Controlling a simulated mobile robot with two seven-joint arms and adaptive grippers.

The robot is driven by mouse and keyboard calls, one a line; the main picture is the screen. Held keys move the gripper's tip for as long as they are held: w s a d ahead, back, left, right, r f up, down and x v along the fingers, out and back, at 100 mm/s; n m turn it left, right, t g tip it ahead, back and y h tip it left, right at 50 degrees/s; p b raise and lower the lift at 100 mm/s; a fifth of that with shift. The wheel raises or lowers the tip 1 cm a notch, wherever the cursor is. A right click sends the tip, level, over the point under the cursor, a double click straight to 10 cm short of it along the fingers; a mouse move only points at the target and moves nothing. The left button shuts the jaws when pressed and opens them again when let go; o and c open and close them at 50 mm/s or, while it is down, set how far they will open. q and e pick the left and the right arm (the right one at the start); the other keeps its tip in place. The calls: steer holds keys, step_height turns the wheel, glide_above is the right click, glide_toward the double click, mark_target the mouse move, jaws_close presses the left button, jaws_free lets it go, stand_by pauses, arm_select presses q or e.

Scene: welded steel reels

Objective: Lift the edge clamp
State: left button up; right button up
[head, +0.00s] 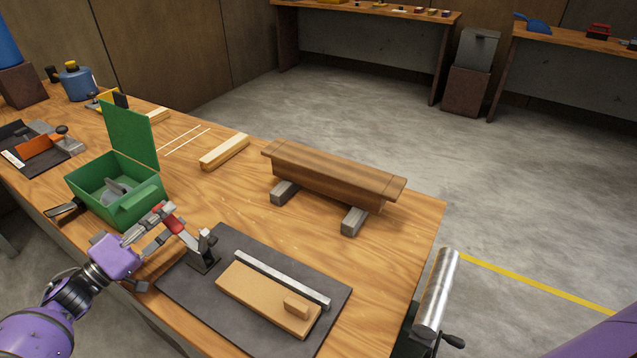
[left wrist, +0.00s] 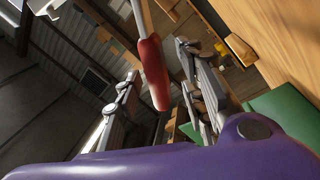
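A dark grey clamp (head: 204,252) with a red handle (head: 174,226) stands at the left side of a dark mat (head: 188,285). The handle points left, towards my left gripper (head: 164,228). My left gripper is open, with its fingers on either side of the handle. In the left wrist view the red handle (left wrist: 152,75) lies between the two spread fingers, with gaps visible on both sides. My right gripper is out of view.
A green box (head: 148,200) with its lid up stands just behind my left gripper. A board (head: 245,299) and a metal bar (head: 285,279) lie on the mat. A wooden beam (head: 330,172) rests on grey blocks further back. Bare tabletop lies between them.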

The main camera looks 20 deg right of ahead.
arm_select(q)
steer(key=v, duration=1.2)
